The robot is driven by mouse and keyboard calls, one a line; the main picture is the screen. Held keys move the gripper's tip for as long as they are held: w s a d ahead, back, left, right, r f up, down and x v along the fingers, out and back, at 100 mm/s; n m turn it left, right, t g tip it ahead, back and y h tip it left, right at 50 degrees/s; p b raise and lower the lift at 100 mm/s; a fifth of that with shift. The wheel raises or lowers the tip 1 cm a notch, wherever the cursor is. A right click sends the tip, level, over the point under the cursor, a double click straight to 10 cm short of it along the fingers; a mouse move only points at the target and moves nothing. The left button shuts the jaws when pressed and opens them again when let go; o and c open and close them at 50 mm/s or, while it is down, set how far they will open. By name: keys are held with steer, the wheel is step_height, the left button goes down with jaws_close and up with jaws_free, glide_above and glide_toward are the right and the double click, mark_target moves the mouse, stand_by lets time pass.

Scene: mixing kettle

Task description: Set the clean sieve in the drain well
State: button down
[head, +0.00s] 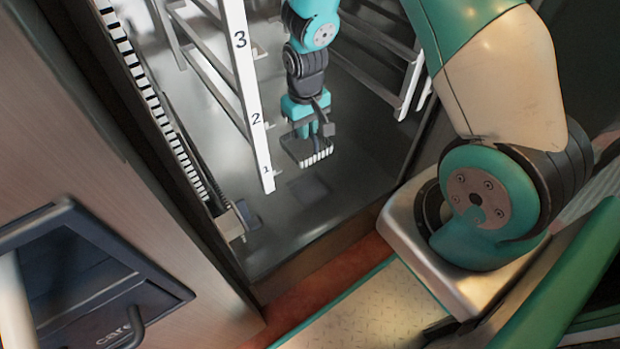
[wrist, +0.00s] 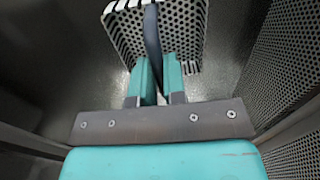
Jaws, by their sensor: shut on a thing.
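My gripper (head: 318,128) hangs inside the kettle, its jaws shut on the upright grip of the sieve. The sieve (head: 296,149) is a small dark basket with a pale slotted edge, held above the floor. In the wrist view the sieve (wrist: 187,28) shows as a white plate with dark round holes; I see no residue on it. Its dark grip (wrist: 152,45) stands between the two teal fingers (wrist: 160,80). A dark square (head: 308,189), seemingly the drain well, lies in the kettle floor below and slightly in front of the sieve. Its depth is unclear.
A white post numbered 1 to 3 (head: 252,115) stands close left of my gripper. White rails (head: 385,85) stand at the right. A dark fitting (head: 246,216) sits low at the left wall. Perforated panels (wrist: 285,65) flank the right in the wrist view. The near floor is clear.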

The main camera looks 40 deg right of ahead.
step_height(320, 180, down, 13)
steer(key=d+b, duration=0.1)
steer(key=b, duration=1)
steer(key=shift+w+d, duration=0.25)
steer(key=shift+w, duration=0.05)
step_height(320, 180, down, 6)
steer(key=b, duration=0.5)
steer(key=shift+r+b, duration=0.25)
steer(key=shift+b, duration=0.1)
steer(key=shift+s+p, duration=0.1)
steer(key=shift+p, duration=0.2)
steer(key=shift+f, duration=0.3)
steer(key=shift+f+b, duration=0.75)
steer(key=shift+f, duration=0.8)
steer(key=shift+f, duration=0.2)
